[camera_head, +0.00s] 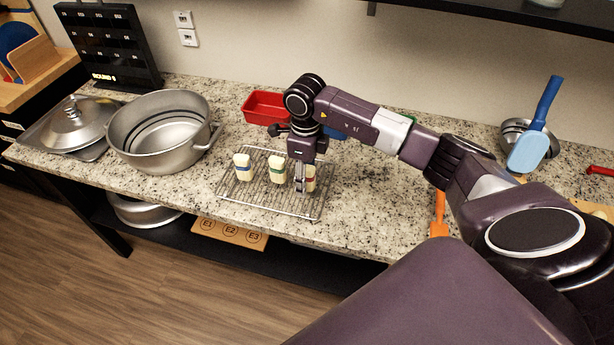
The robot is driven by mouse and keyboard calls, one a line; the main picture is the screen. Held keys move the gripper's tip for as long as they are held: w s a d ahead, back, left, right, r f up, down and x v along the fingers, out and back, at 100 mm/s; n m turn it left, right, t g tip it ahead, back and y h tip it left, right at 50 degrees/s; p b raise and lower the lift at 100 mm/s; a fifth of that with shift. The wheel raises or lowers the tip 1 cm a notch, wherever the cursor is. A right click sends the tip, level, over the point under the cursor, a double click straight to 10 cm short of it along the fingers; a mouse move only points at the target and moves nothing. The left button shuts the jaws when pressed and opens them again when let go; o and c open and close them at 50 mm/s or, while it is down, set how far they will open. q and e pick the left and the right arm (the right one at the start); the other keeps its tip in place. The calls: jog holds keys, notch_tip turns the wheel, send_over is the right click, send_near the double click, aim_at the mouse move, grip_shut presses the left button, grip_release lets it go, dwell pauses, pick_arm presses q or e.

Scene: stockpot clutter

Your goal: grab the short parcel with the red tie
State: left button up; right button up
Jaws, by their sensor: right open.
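Three short cream parcels stand upright in a row on a wire rack (250,202). The left one has a blue tie (243,168), the middle one a green tie (278,171), and the right one is the parcel with the red tie (311,180). My right gripper (301,184) points down at the red-tied parcel, its fingers open and low beside it. A finger covers the parcel's left part. I cannot tell whether the fingers touch it. My left gripper is out of view.
A large open stockpot (165,135) stands left of the rack, with a lid (75,122) on a tray beyond it. A red bin (266,107) sits behind the rack. A blue spatula (535,135) and a metal bowl (514,132) are at the right. Bare counter lies right of the rack.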

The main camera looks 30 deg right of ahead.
grip_shut()
jog(key=shift+r, duration=0.2)
